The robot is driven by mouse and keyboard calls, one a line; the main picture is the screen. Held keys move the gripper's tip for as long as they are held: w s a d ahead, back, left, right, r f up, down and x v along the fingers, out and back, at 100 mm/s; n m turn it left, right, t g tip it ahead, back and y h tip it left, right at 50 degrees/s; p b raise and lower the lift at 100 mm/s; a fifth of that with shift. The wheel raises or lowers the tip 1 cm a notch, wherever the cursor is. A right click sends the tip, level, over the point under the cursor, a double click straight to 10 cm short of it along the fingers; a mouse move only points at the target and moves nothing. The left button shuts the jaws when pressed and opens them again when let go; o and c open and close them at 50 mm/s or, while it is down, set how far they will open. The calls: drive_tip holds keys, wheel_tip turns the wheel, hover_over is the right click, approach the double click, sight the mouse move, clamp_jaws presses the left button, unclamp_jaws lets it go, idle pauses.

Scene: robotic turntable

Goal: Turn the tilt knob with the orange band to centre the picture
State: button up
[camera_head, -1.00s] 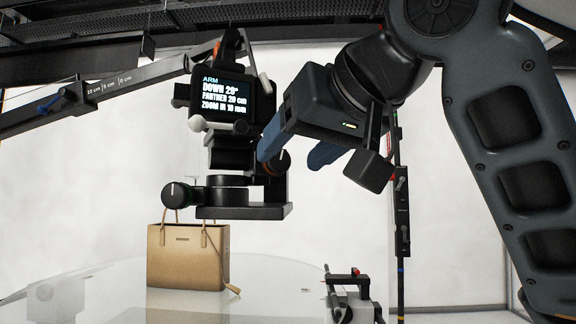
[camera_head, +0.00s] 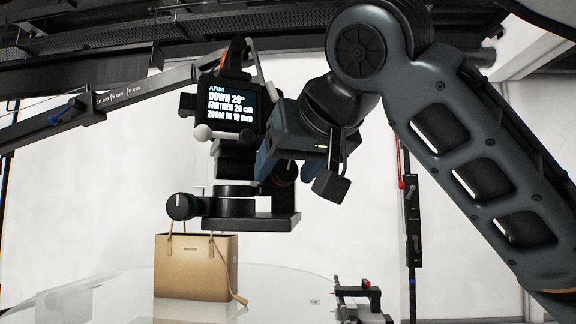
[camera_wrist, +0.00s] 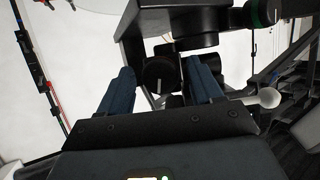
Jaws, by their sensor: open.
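The camera head (camera_head: 240,140) hangs over the turntable, with a screen (camera_head: 234,103) reading ARM, DOWN twenty-some degrees, FARTHER 20 cm and ZOOM IN 10 mm. The tilt knob (camera_head: 286,172) is mostly hidden behind my gripper in the head view, with a trace of orange at its edge. In the wrist view a dark round knob with a pale pointer line (camera_wrist: 158,74) sits between my fingers, apparently this one. My gripper (camera_wrist: 160,78) is open, one finger on each side of the knob, with gaps visible. It also shows in the head view (camera_head: 279,165).
A second knob with a green band (camera_head: 181,206) sticks out at the lower left of the camera head. A tan handbag (camera_head: 195,268) stands on the glossy turntable (camera_head: 270,290). A white-tipped lever (camera_wrist: 268,97) is close to my right finger in the wrist view.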

drive_tip(key=c, duration=1.1)
drive_tip(key=shift+o, duration=0.2)
